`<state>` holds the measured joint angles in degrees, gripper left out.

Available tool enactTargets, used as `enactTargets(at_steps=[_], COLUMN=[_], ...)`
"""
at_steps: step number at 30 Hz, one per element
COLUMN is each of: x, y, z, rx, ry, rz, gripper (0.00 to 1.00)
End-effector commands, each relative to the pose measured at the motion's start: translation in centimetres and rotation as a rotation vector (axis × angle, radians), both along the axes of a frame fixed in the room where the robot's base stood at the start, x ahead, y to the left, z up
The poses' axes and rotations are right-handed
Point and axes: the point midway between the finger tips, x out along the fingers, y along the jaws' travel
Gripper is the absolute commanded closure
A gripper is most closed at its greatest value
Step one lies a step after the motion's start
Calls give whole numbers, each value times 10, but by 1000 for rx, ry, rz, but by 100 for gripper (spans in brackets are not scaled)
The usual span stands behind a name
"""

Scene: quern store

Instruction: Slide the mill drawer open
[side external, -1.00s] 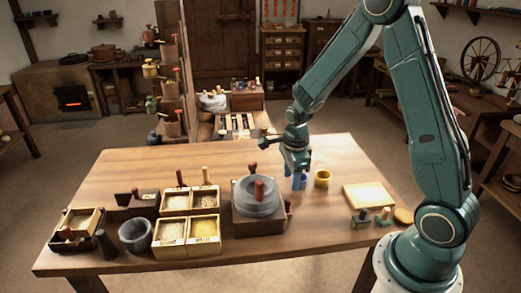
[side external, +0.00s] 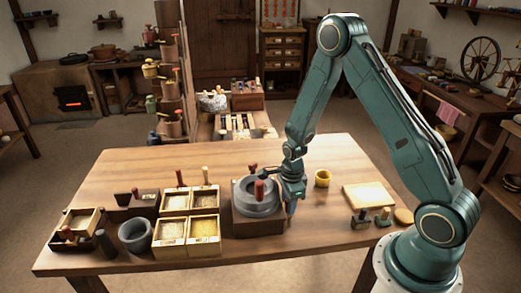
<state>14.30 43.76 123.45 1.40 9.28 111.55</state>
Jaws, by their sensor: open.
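The mill (side external: 242,222) is a dark wooden box with round grey stones (side external: 256,205) and an upright red handle (side external: 259,190) on top. It stands near the front middle of the table. My gripper (side external: 292,208) is open and points down beside the mill's right side. Its blue fingers are low, where a dark knob stuck out from that side a second ago. The gripper now hides the knob and most of that side, so I cannot tell whether the fingers touch it. I cannot make out the drawer's front or any gap.
A yellow cup (side external: 322,179) stands right of my gripper, with a pale board (side external: 369,195) and small stamps (side external: 361,219) farther right. Grain boxes (side external: 187,233) stand close left of the mill, then a grey mortar (side external: 135,235).

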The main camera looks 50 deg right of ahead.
Motion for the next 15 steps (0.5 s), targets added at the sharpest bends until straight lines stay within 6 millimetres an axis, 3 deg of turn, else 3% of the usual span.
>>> enactTargets(at_steps=[13,15], x=[1,1], y=[0,0], z=[-6,-6], rx=[0,0], ry=[-1,-1], rz=[0,0], gripper=[58,70])
